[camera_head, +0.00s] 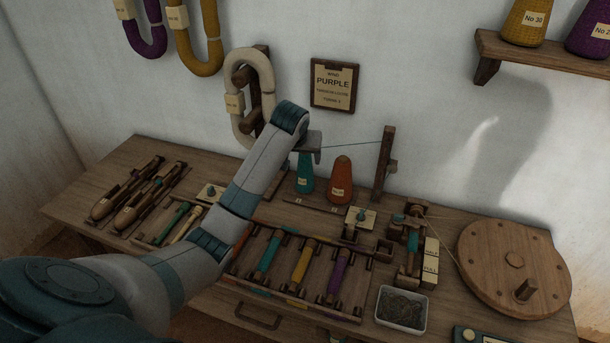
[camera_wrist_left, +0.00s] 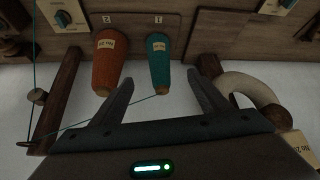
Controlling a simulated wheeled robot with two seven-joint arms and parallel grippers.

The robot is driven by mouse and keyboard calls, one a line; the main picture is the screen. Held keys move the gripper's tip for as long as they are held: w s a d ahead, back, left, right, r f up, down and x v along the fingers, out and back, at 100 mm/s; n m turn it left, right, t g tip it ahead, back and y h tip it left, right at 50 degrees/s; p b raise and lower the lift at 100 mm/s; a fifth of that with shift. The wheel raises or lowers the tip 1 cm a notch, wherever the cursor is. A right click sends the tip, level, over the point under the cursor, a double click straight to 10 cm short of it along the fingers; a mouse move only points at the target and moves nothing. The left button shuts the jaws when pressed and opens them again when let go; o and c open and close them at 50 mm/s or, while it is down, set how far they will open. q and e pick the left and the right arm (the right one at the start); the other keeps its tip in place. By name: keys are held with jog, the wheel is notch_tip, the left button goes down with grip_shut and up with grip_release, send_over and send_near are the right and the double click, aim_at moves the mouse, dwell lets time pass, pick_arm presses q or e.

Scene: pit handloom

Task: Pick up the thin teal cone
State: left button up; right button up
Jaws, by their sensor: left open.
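The thin teal cone (camera_head: 305,173) stands upright at the back of the table, against the wall side; it also shows in the left wrist view (camera_wrist_left: 158,55) with a paper label. My left gripper (camera_head: 308,147) is at its top, open. In the wrist view the two fingers (camera_wrist_left: 161,78) lie on either side of the cone's narrow tip, with gaps visible. A teal thread runs from the tip to a wooden post (camera_head: 384,165). My right gripper is not in view.
An orange cone (camera_head: 340,181) stands close beside the teal one, on the right in the head view. A cream hank (camera_head: 240,110) hangs on a wall peg at left. A rack of coloured bobbins (camera_head: 302,265), a wire-filled tray (camera_head: 401,310) and a large wooden wheel (camera_head: 490,240) occupy the table.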

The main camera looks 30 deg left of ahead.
aim_at(303, 168)
pick_arm(q)
jog(key=x, duration=1.1)
jog(key=shift+f, duration=0.15)
jog(key=shift+p+x, duration=0.3)
jog(key=shift+x, duration=2.3)
jog(key=shift+s+d+f, duration=0.1)
jog(key=shift+d, duration=0.05)
jog(key=shift+c, duration=0.5)
jog(key=c, duration=1)
